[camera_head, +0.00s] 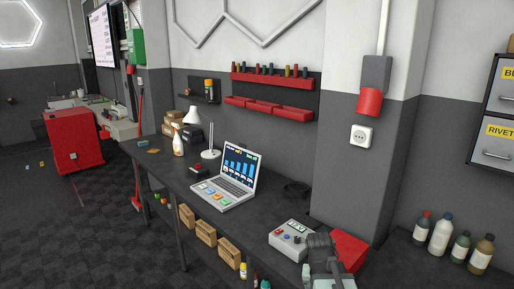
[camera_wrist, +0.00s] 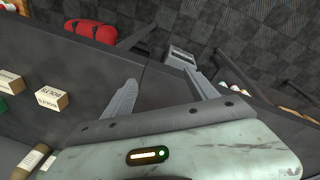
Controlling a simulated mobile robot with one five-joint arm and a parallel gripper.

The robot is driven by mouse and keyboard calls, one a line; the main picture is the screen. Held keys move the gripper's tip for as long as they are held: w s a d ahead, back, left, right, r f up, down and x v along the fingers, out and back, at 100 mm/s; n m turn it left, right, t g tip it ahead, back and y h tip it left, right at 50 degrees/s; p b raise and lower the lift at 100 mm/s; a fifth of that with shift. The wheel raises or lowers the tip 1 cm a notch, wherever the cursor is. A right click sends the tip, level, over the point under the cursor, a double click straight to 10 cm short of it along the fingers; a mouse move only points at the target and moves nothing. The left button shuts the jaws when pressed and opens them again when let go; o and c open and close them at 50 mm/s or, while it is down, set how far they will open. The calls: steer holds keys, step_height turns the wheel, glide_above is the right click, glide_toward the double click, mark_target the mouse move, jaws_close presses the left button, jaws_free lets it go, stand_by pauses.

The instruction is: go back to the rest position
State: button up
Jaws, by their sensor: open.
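My gripper (camera_wrist: 155,70) shows in the wrist view with its two grey fingers spread apart. Nothing is between the fingers. The pale, worn housing behind them fills the bottom of that view. In the head view, a grey shape at the bottom edge, right of centre, appears to be part of my arm. It is cut off by the frame, and the fingers cannot be made out there.
A dark workbench (camera_head: 170,170) carries a laptop (camera_head: 228,182), a lamp (camera_head: 209,153), a spray bottle (camera_head: 178,142) and a control box (camera_head: 291,240). Bottles (camera_head: 440,234) stand at right. The wrist view shows small boxes (camera_wrist: 50,98) and a red bag (camera_wrist: 90,32).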

steer(key=a+n+y, duration=0.2)
steer(key=a+n, duration=0.1)
steer(key=a, duration=0.6)
step_height(320, 180, down, 11)
steer(key=s+b, duration=0.3)
steer(key=b, duration=0.7)
steer(key=shift+a+r+n, duration=0.2)
steer(key=shift+a+n, duration=0.15)
steer(key=shift+n, duration=0.05)
